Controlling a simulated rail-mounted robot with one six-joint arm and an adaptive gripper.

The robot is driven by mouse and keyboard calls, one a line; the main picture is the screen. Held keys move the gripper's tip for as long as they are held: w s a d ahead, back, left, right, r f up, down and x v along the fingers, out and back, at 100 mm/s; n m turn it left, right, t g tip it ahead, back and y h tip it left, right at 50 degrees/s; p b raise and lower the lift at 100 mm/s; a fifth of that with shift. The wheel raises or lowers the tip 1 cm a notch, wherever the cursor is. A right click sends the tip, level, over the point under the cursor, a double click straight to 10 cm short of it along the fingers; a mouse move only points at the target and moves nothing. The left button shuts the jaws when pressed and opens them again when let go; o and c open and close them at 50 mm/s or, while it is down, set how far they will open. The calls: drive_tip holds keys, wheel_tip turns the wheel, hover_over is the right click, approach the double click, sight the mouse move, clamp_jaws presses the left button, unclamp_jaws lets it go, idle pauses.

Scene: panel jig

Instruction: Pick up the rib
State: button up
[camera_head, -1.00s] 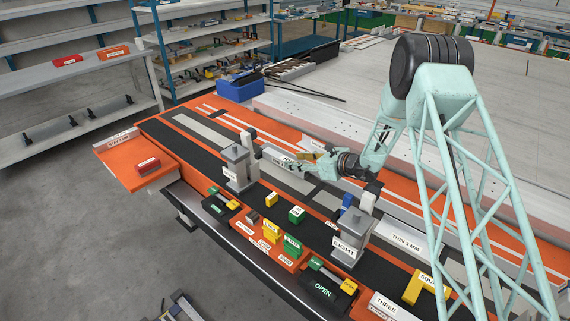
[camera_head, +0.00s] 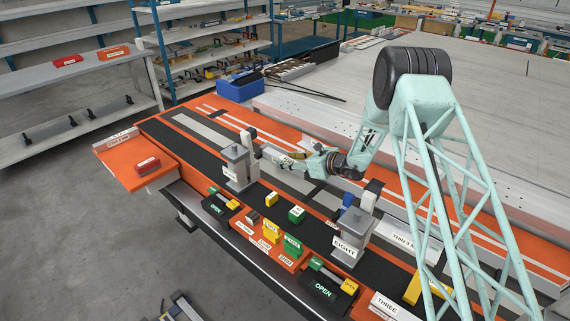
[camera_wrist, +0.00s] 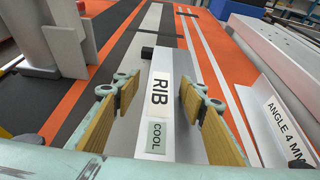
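The rib (camera_wrist: 159,91) is a pale bar with a large "RIB" label and a small greenish "COOL" tag. In the wrist view it lies lengthwise between the two tan-padded fingers of my gripper (camera_wrist: 160,108). The fingers are apart, one on each side of the rib, with visible gaps; I see no firm contact. In the head view the rib (camera_head: 274,153) lies on the bench beside the grey post at left, its right end partly hidden by my gripper (camera_head: 301,155).
Grey clamp posts stand at the left (camera_head: 237,167) and at the right, labelled "EIGHT" (camera_head: 351,236). An "ANGLE 4 MM" piece (camera_wrist: 281,122) lies to the right in the wrist view. Small green and yellow blocks (camera_head: 296,214) sit in front. A blue bin (camera_head: 240,87) stands behind.

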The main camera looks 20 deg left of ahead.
idle(0.6)
drive_tip(key=c, duration=1.1)
